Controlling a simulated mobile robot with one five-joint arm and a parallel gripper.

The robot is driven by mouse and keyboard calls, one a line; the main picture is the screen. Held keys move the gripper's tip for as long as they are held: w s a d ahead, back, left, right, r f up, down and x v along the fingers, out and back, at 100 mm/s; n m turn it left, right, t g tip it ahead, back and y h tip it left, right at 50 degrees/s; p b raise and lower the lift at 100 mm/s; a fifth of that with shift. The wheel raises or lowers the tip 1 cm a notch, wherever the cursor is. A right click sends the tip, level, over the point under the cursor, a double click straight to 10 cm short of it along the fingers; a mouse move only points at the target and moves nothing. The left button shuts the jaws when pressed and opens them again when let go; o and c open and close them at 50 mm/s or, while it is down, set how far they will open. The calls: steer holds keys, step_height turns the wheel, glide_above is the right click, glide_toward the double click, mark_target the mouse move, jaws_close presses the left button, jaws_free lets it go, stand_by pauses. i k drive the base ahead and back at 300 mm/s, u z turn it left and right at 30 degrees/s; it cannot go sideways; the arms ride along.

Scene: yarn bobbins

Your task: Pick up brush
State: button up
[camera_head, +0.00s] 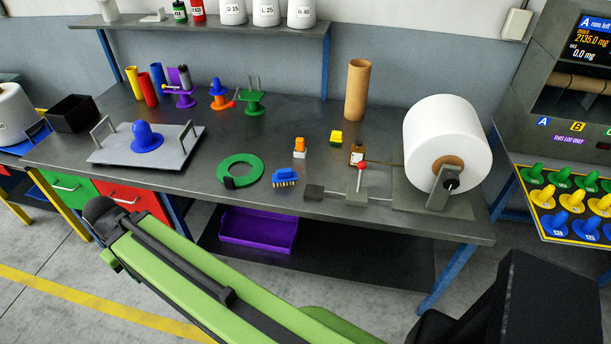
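A small blue brush (285,176) lies near the front edge of the grey workbench (330,212), with its pale bristles toward the front. It lies to the right of a flat green ring (240,171). My green arm link crosses the lower part of the view, in front of the bench. A black block, likely part of my arm, shows at the lower right. I see no gripper fingertips, and nothing of mine touches the brush.
An orange-and-white block (299,148) stands behind the brush. A metal fixture with a red knob (361,167) and a large white bobbin (447,140) stand to the right. A metal tray (110,151) sits at left. A purple bin (258,231) is on the lower shelf.

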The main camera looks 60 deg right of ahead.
mark_target(281, 176)
steer(key=i, duration=1)
steer(key=z, duration=0.05)
